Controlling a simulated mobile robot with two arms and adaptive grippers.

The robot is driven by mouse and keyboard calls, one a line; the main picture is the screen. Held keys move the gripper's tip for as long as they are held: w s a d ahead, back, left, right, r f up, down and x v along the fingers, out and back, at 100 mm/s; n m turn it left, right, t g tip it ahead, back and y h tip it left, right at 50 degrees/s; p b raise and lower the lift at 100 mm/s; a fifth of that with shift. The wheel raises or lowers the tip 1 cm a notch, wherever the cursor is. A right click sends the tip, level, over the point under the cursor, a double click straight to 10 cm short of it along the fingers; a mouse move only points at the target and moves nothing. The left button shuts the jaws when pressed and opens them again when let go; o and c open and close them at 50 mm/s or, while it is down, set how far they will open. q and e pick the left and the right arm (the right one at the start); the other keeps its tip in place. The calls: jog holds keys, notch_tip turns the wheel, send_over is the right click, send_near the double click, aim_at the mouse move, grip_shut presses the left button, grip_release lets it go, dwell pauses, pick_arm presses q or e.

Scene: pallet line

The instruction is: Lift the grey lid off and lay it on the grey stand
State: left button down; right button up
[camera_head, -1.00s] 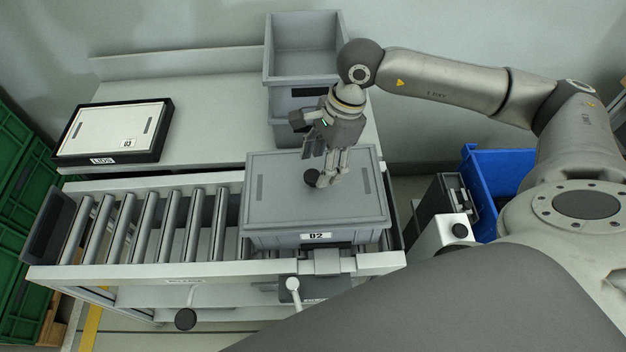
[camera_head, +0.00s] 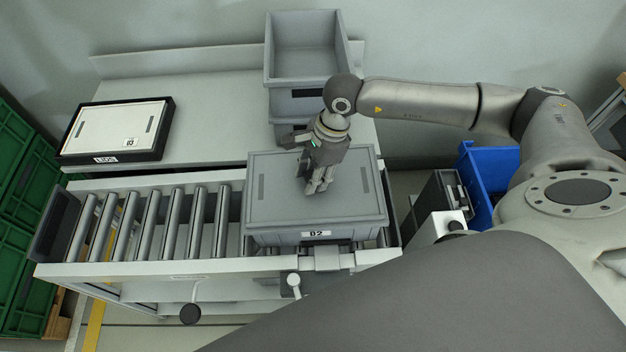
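I see no plainly grey stand. My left gripper is out of view.
Stacked grey crates (camera_head: 306,77) stand on the bench (camera_head: 212,110) behind the lid. The bench is clear between them and the black-edged stand. Empty rollers (camera_head: 172,222) lie left of the crate. A blue bin (camera_head: 488,170) stands at the right, green crates (camera_head: 22,190) at far left.

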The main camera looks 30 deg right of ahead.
jog(key=c, duration=0.5)
jog(key=shift+r, duration=0.1)
jog(key=shift+w+r+b, duration=0.1)
jog(key=shift+r+b, duration=0.65)
jog(key=shift+b, duration=0.1)
jog(key=s+r+b, duration=0.1)
jog(key=s+r, duration=0.2)
jog(key=s+a+r+b, duration=0.1)
jog(key=s+r+b, duration=0.1)
jog(key=s+r, duration=0.1)
jog(key=s+r+b, duration=0.2)
jog(key=s+r, duration=0.1)
jog(key=s, duration=0.2)
jog(key=shift+a+r, duration=0.3)
jog(key=shift+r, duration=0.1)
jog(key=s+b, duration=0.1)
jog(key=b, duration=0.4)
jog(key=s+r+b, duration=0.1)
jog(key=b, duration=0.3)
jog(key=shift+a+b, duration=0.35)
jog(key=shift+c, duration=0.2)
jog(key=shift+s+d+r+b, duration=0.1)
jog(key=shift+s+r+b, duration=0.15)
jog(key=shift+s+b, duration=0.45)
